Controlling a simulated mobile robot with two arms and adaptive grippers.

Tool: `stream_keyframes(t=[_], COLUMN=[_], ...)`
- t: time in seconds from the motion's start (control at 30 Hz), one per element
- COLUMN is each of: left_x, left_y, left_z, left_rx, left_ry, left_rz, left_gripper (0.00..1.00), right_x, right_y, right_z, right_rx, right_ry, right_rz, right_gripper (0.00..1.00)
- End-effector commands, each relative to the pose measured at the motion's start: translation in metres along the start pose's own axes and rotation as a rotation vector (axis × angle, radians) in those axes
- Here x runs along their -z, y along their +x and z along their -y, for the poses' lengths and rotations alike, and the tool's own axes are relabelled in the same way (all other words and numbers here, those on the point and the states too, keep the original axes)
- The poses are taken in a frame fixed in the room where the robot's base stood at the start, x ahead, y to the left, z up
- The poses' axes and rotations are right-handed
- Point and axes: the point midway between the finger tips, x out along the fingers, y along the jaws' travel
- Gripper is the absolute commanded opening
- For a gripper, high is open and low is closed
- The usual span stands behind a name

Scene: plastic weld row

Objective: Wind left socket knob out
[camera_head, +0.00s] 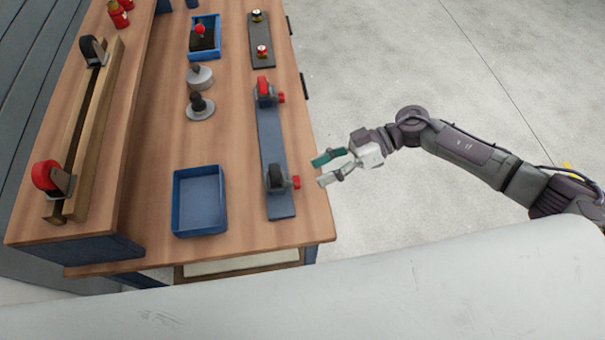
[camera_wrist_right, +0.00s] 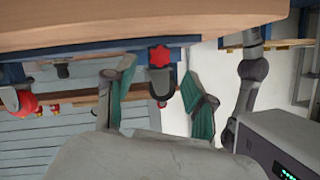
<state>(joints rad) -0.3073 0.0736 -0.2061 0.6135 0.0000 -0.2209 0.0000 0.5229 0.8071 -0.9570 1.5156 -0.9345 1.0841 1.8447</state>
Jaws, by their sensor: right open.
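A blue-grey fixture strip (camera_head: 270,140) lies along the bench's right edge with two dark sockets on it. The nearer socket (camera_head: 275,176) has a red knob (camera_head: 296,182) on its right side. The farther socket (camera_head: 264,92) holds a red ring and has its own red knob (camera_head: 281,97). My right gripper (camera_head: 318,172) is open and empty, just right of the nearer knob and apart from it. In the right wrist view the scene is upside down, and a red knob (camera_wrist_right: 159,56) shows between the open fingers (camera_wrist_right: 160,100). My left gripper is not in view.
On the wooden bench (camera_head: 145,155) stand an empty blue tray (camera_head: 177,208), a blue bin (camera_head: 193,38) with a red-topped part, and two grey round pieces (camera_head: 200,108). A raised wooden rail (camera_head: 85,130) carries wheels at the left. The floor right of the bench is clear.

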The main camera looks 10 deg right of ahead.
Motion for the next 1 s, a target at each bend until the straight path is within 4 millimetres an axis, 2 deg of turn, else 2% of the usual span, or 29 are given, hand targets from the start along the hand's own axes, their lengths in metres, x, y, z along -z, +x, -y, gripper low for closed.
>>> stream_keyframes(t=[0.1,0.3,0.7,1.0], left_x=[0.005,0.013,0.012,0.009], left_y=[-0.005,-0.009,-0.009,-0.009], left_z=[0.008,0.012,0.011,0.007], left_rx=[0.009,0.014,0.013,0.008], left_ry=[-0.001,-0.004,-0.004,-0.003], left_rz=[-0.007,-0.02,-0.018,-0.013], left_gripper=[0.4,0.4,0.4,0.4], right_x=[0.002,0.001,-0.001,0.0], right_y=[0.024,0.048,0.055,0.055], right_z=[0.001,0.0,0.0,0.0], right_rx=[0.003,0.001,-0.001,-0.001], right_ry=[0.001,0.001,0.001,0.001], right_rz=[-0.002,-0.001,0.0,0.0], right_gripper=[0.55,0.55,0.55,0.05])
